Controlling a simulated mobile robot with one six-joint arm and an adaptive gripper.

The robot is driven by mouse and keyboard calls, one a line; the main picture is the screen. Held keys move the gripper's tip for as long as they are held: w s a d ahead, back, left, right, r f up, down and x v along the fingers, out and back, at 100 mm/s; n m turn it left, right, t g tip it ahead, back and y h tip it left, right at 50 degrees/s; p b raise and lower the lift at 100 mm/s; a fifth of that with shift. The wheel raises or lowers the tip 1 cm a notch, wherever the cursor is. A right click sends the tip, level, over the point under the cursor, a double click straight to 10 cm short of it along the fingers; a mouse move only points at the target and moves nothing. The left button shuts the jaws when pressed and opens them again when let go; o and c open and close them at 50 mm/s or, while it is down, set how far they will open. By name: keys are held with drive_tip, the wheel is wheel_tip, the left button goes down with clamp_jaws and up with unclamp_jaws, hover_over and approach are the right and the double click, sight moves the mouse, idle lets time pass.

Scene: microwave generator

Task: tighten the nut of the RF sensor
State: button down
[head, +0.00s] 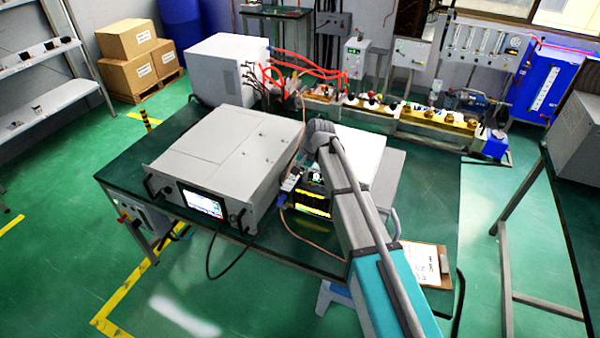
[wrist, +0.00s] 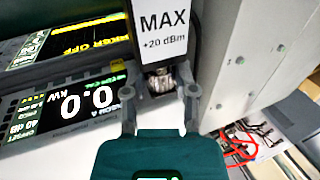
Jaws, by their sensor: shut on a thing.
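The RF sensor (wrist: 163,28) is a dark body with a white label reading "MAX +20 dBm", at the top middle of the wrist view. Its metal nut (wrist: 156,84) shows just below the label, at the sensor's lower end. My gripper (wrist: 160,92) has one grey finger on each side of the nut and is shut on it. The green gripper body covers what lies below the nut. In the head view my arm largely hides the gripper and the nut.
A power meter (wrist: 72,105) reading 0.0 kW is left of the nut, and a grey panel (wrist: 245,60) rises close on the right. In the head view, a large grey generator (head: 225,150) stands left of my arm. A clipboard (head: 426,263) lies front right.

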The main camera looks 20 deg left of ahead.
drive_tip(key=shift+c, duration=2)
unclamp_jaws()
drive_tip(key=shift+r, duration=0.1)
